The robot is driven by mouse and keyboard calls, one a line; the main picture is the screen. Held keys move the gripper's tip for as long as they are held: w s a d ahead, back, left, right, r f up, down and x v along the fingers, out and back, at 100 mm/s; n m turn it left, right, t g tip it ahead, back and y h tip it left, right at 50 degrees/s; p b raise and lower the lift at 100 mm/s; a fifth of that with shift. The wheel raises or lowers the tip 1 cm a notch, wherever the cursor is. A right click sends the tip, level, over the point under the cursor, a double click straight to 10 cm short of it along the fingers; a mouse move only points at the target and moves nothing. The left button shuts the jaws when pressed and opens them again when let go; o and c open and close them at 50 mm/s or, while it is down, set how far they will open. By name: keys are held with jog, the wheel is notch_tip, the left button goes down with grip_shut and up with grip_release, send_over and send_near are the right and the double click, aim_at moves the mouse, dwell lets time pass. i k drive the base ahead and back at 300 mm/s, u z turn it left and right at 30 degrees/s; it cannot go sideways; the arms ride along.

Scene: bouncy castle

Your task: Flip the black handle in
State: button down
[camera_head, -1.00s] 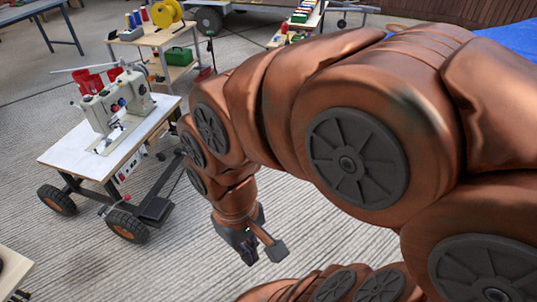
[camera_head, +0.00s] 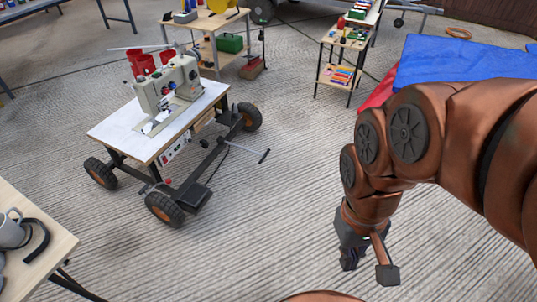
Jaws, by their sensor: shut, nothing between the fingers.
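A wheeled sewing cart (camera_head: 120,139) stands at the left, with a sewing machine (camera_head: 172,84) on its white top. A thin rod runs out from the cart's underside to the right and ends in a short black handle (camera_head: 265,156). The handle sticks out past the cart, above the floor. My gripper (camera_head: 349,265) points down at the lower right, well apart from the cart and the handle. It is shut and empty. Whether the handle turns on a hinge is too small to tell.
A wooden table (camera_head: 50,257) with a grey mug (camera_head: 12,230) and a dark curved piece is at the lower left. A tool shelf (camera_head: 346,75) and a blue sheet (camera_head: 460,62) lie behind. The ribbed floor between cart and gripper is clear.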

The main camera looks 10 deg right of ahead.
aim_at(263, 156)
jog(key=u, duration=0.45)
jog(key=i, duration=2.35)
jog(key=z, duration=0.25)
